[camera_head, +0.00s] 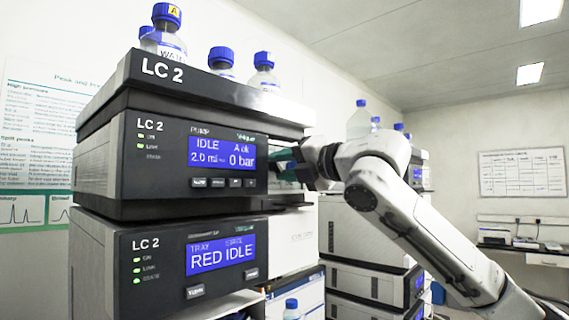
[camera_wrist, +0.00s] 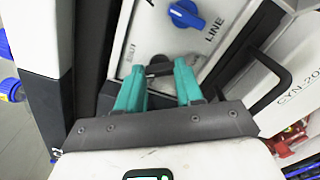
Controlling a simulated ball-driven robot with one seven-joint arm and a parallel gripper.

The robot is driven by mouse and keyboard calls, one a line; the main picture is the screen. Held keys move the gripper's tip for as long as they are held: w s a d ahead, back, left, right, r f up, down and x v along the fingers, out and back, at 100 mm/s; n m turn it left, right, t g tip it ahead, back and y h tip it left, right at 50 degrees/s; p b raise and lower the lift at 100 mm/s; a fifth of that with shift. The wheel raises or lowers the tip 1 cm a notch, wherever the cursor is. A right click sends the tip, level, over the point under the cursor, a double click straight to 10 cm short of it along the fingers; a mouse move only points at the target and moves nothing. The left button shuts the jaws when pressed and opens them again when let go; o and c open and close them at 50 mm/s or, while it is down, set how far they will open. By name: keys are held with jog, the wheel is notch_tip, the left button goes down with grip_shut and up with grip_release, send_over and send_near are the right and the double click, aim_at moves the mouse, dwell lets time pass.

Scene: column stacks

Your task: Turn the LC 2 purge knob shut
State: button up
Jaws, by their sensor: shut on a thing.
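The LC 2 stack (camera_head: 195,160) stands at the left in the head view, with its pump screen reading IDLE and 0 bar. My gripper (camera_head: 287,164) reaches the pump's right side, where the knobs are out of sight in the head view. In the wrist view, my gripper (camera_wrist: 160,84) has its teal fingers on either side of a dark knob (camera_wrist: 158,68) and is shut on it. A "SHUT" mark shows beside the knob. Its pointer direction is mostly hidden by the fingers. A blue knob (camera_wrist: 187,13) sits on the same light panel, near the word LINE.
Several blue-capped bottles (camera_head: 222,60) stand on top of the LC 2 stack. The lower LC 2 module (camera_head: 150,255) reads RED IDLE. Another stack (camera_head: 365,285) stands behind my arm. A black handle (camera_wrist: 262,88) sticks out at the right in the wrist view.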

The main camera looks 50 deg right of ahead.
jog(key=m, duration=0.6)
jog(key=shift+d, duration=0.1)
jog(key=shift+f+m, duration=0.1)
jog(key=shift+m, duration=0.3)
dwell(0.3)
jog(key=o, duration=1)
jog(key=shift+o, duration=0.2)
jog(key=s+b, duration=0.3)
jog(key=s, duration=0.7)
jog(key=shift+s+d, duration=0.15)
jog(key=shift+s, duration=0.25)
